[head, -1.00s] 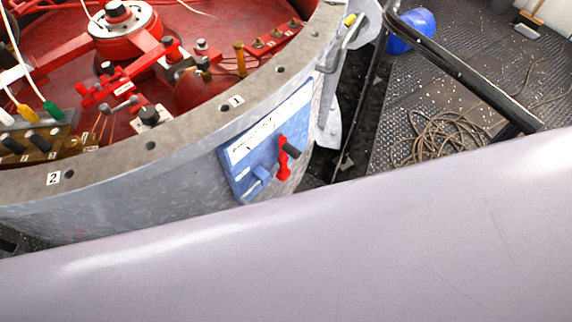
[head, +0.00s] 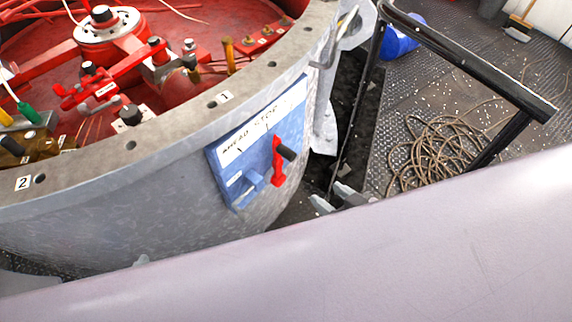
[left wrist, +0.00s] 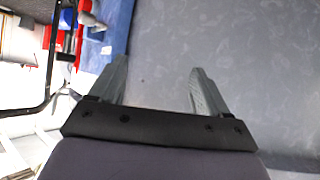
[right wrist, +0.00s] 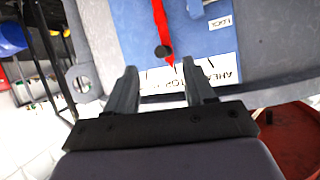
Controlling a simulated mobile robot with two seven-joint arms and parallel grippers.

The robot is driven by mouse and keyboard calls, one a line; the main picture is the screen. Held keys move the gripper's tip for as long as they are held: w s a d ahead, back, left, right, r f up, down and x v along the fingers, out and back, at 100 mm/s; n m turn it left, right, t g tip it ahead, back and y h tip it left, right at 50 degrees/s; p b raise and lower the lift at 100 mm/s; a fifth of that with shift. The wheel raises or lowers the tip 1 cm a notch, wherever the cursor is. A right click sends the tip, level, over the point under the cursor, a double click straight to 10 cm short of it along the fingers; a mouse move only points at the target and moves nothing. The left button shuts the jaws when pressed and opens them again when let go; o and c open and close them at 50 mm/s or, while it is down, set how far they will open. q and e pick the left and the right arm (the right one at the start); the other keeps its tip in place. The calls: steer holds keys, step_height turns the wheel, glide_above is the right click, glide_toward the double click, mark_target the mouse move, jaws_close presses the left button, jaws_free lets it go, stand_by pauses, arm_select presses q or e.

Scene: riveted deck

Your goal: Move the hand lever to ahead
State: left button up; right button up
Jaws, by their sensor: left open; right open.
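The hand lever (head: 278,168) is red with a black knob (head: 287,150). It stands on a blue panel (head: 228,166) on the grey drum's side, its upper end near the STOP mark; AHEAD is printed to the left. The right wrist view shows the lever (right wrist: 160,20) and knob (right wrist: 164,52) upside down.
A blue handle (head: 251,186) sits left of the lever on the panel. A black rail (head: 465,70) and coiled rope (head: 435,150) lie to the right. The drum's rim (head: 130,147) runs above the panel. My pale arm covers the lower picture.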

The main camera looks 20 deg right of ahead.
mark_target(287, 153)
arm_select(q)
steer(key=w+d+f+h+b, duration=0.1)
steer(key=d+f+b, duration=0.2)
steer(key=b, duration=0.7)
steer(key=w+d+f+h+b, duration=0.1)
steer(key=w+d+f+b, duration=0.1)
steer(key=f+b, duration=0.6)
steer(key=shift+d+f+t+h+b, duration=0.15)
steer(key=shift+d+t+h+b, duration=0.25)
steer(key=shift+d+b, duration=0.55)
arm_select(e)
steer(key=shift+w+a+f+n+t+y, duration=0.25)
steer(key=shift+w+a+f+t+y, duration=0.4)
steer(key=shift+w, duration=2.1)
steer(key=shift+w+a+f+n+t+y, duration=0.3)
steer(key=shift+w+a+f+y, duration=0.65)
steer(key=shift+w, duration=1.8)
steer(key=shift+w+a+f+n+t+y, duration=0.35)
steer(key=shift+w+a+y, duration=0.8)
steer(key=shift+w, duration=1.6)
arm_select(q)
steer(key=shift+a, duration=0.15)
arm_select(e)
steer(key=shift+d, duration=0.2)
